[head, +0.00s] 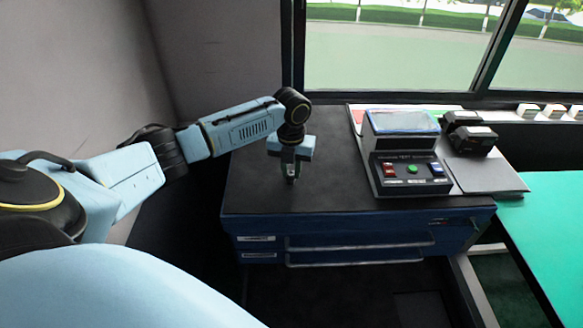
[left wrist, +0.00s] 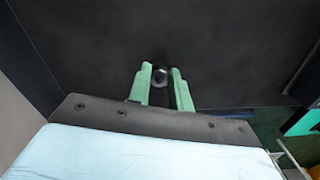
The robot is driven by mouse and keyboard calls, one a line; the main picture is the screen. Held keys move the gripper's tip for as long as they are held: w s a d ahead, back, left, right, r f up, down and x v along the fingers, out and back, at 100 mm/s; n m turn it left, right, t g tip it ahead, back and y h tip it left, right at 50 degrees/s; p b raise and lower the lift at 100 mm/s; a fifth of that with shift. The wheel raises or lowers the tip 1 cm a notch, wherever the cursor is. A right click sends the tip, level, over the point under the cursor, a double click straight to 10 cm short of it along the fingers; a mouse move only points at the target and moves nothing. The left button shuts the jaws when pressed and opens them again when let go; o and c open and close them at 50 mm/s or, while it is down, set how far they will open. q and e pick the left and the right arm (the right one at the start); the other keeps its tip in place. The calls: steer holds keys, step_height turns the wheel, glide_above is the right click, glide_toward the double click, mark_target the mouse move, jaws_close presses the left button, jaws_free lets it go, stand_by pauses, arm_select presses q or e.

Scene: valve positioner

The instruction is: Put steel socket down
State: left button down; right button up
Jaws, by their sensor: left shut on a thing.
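My left gripper (head: 291,178) points down over the left part of the black top of the blue cabinet (head: 268,205). In the left wrist view, its two green fingers (left wrist: 161,80) are shut on the steel socket (left wrist: 160,75), a small round grey piece with a dark centre between the fingertips. In the head view the socket is too small and too covered by the fingers to make out clearly. The fingertips are close to the cabinet top; I cannot tell whether the socket touches it. My right gripper is not in view.
A test box (head: 408,174) with red, green and blue buttons stands to the right on the cabinet. A green table (head: 550,235) is at the far right. The cabinet top around my left gripper is clear.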

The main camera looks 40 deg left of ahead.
mark_target(291, 172)
arm_select(q)
steer(key=c, duration=1.3)
jaws_free()
steer(key=shift+f, duration=0.1)
step_height(291, 172, up, 12)
steer(key=shift+r, duration=0.2)
